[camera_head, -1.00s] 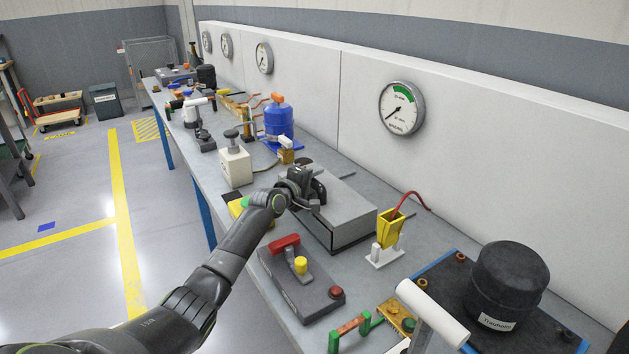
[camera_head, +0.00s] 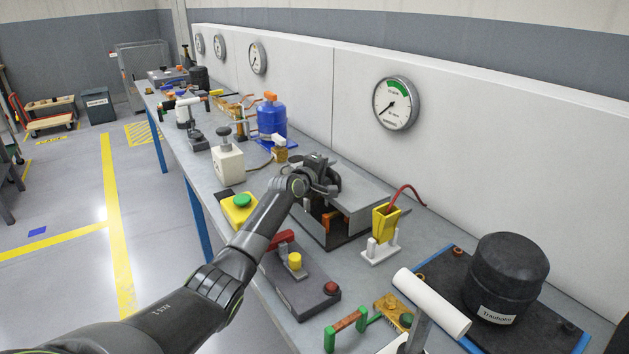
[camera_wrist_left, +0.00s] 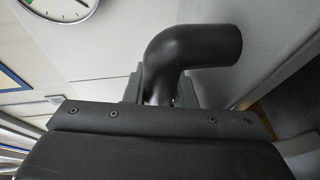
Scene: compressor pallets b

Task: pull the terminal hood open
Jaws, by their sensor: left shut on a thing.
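The terminal hood (camera_head: 362,204) is the grey metal cover of a box on the bench, in the middle of the head view. Its front stands raised, and orange-brown parts (camera_head: 329,221) show in the dark opening beneath. My left gripper (camera_head: 322,178) is over the hood's near left part, shut on it, seemingly by its handle. In the left wrist view a black bent bar (camera_wrist_left: 195,55), apparently the handle, rises beyond the dark gripper body. The fingertips are mostly hidden. My right gripper is not in view.
A yellow holder with a red lead (camera_head: 384,224) stands close right of the hood. A dark switch box with a red lever (camera_head: 300,287) lies in front. A white bottle (camera_head: 228,163) and blue tank (camera_head: 271,121) stand behind-left. A black compressor (camera_head: 508,275) is at right.

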